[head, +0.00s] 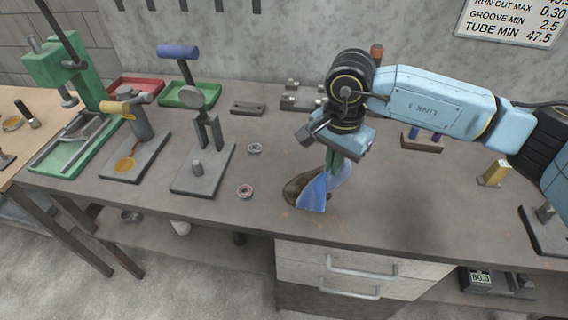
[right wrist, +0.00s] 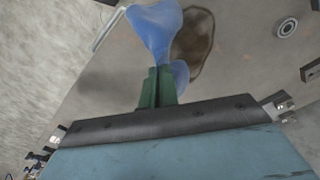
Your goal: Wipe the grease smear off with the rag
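My right gripper (head: 334,155) is above the middle of the grey workbench, pointing down. Its green fingers (right wrist: 158,88) are shut on a blue rag (right wrist: 155,28), which hangs down in folds in the head view (head: 314,190). The brown grease smear (head: 294,187) is a dark patch on the bench top, partly hidden behind the rag. In the right wrist view the smear (right wrist: 202,45) shows just beside the rag. The rag's lower end is at or close to the bench top; I cannot tell if it touches. My left gripper is not in view.
A stand with a round disc (head: 204,175) and a green press (head: 72,140) are farther left. A yellow block (head: 494,173) stands at the right.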

